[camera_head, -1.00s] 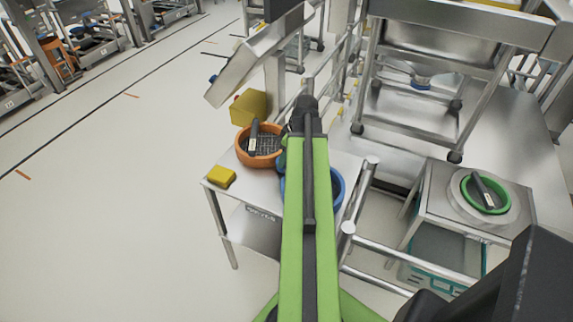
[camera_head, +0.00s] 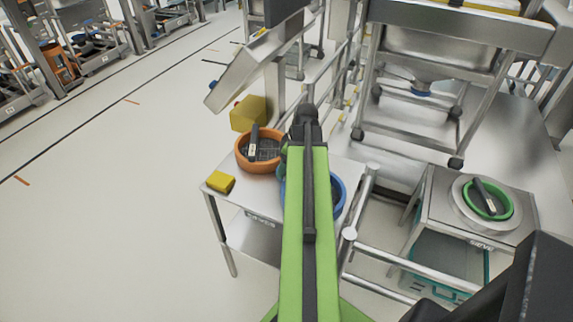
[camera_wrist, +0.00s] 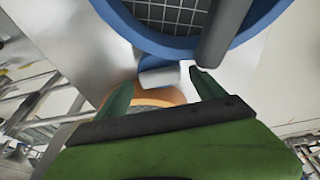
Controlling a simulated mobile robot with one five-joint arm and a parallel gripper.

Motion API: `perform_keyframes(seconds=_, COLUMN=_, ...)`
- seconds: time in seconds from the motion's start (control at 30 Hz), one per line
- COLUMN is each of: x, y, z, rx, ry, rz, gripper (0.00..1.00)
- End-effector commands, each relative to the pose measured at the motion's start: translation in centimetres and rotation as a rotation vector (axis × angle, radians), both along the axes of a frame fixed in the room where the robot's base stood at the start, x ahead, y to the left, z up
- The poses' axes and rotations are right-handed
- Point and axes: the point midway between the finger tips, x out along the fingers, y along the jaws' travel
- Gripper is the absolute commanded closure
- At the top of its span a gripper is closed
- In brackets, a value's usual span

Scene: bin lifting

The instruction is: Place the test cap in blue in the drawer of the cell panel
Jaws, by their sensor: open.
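The blue round test cap (camera_head: 339,196) sits on the steel table, mostly hidden behind my arm in the head view. In the wrist view its blue rim (camera_wrist: 172,45) arches across the top, with a grid inside and a dark bar across its right side. A blue-grey tab (camera_wrist: 160,73) sticks out from the rim towards my gripper (camera_wrist: 162,78). My gripper is open, its two green fingers on either side of the tab; I cannot tell whether they touch it. I cannot make out a drawer for certain.
An orange round cap (camera_head: 259,163) stands close left of the blue one, near a yellow block (camera_head: 220,182) and a larger yellow box (camera_head: 248,113). A green cap (camera_head: 487,210) sits on a stand at right. Steel rails (camera_head: 362,200) border the table's right side.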

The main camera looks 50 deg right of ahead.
Motion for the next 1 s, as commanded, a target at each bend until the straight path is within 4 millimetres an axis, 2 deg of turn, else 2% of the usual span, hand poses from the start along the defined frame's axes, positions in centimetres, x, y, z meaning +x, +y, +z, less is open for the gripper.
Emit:
perform_keyframes(seconds=0.17, x=-0.7, y=-0.1, z=3.1, rx=0.0, ry=0.0, rz=-0.001, gripper=0.21)
perform_keyframes(seconds=0.4, x=-2.1, y=-0.3, z=8.6, rx=0.0, ry=0.0, rz=-0.002, gripper=0.21)
perform_keyframes(seconds=0.53, x=-2.8, y=-0.5, z=10.9, rx=0.0, ry=0.0, rz=-0.002, gripper=0.21)
perform_keyframes(seconds=0.67, x=-3.2, y=-0.6, z=11.7, rx=-0.001, ry=0.0, rz=-0.001, gripper=0.21)
perform_keyframes(seconds=1.0, x=-3.0, y=-0.3, z=11.4, rx=0.001, ry=0.001, rz=-0.001, gripper=0.21)
